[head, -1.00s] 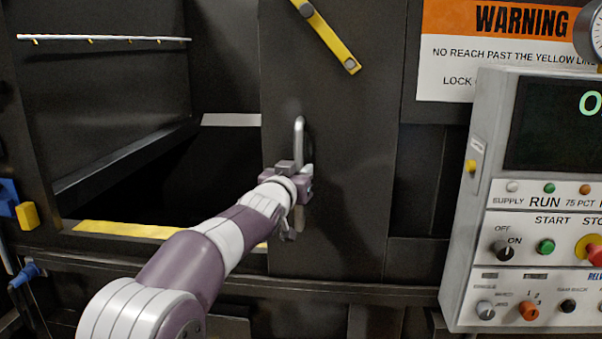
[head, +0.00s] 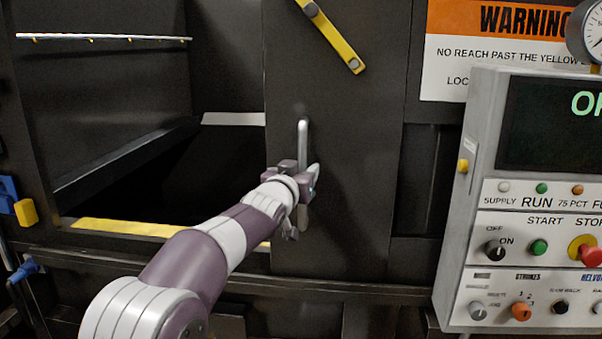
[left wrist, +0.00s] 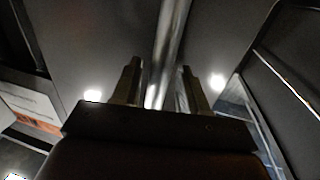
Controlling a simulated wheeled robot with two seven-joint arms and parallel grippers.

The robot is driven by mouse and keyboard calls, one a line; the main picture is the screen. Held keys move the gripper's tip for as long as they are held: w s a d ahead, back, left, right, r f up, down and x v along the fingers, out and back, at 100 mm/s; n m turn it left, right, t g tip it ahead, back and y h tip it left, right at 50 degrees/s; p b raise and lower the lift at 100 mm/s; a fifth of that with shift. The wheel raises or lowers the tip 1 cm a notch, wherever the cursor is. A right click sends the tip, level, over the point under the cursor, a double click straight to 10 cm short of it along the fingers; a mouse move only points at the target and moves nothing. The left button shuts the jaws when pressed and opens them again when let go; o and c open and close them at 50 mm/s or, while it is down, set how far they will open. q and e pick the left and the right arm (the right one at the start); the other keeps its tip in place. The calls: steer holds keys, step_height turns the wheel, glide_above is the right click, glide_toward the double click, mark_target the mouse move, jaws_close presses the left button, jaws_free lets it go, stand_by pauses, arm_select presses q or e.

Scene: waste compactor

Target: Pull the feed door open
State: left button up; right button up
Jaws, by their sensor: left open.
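The feed door (head: 350,200) is a dark upright panel at the right of the dark opening. Its handle (head: 303,140) is a vertical pale metal bar near the door's left edge; the lower part is partly hidden by my gripper. My left gripper (head: 308,183) is at the handle's middle to lower part. In the left wrist view the handle (left wrist: 168,50) runs between the two fingers of the open left gripper (left wrist: 161,88), with a gap visible beside it. Whether a finger touches the bar cannot be told. My right gripper is not in view.
The dark feed opening (head: 150,185) lies left of the door, with a yellow strip (head: 125,228) along its lower edge. A yellow bar (head: 335,40) is fixed high on the door. A warning sign (head: 500,50) and a control box (head: 455,210) stand at the right.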

arm_select(q)
steer(key=b+v, duration=0.4)
steer(key=v, duration=0.8)
steer(key=shift+s, duration=0.3)
steer(key=shift+a, duration=0.1)
steer(key=s+a+f+g+y, duration=0.25)
steer(key=s+f+g, duration=0.25)
steer(key=f, duration=0.8)
steer(key=s+a+f+g+y, duration=0.1)
steer(key=s+a+f+g, duration=0.25)
steer(key=f, duration=0.95)
steer(key=s+a+f+n+g, duration=0.1)
steer(key=s+f+g, duration=0.3)
steer(key=s, duration=0.5)
steer(key=s+a+f+n+g, duration=0.1)
steer(key=s+f+g, duration=0.2)
steer(key=s+f, duration=0.6)
steer(key=shift+s+a+g, duration=0.35)
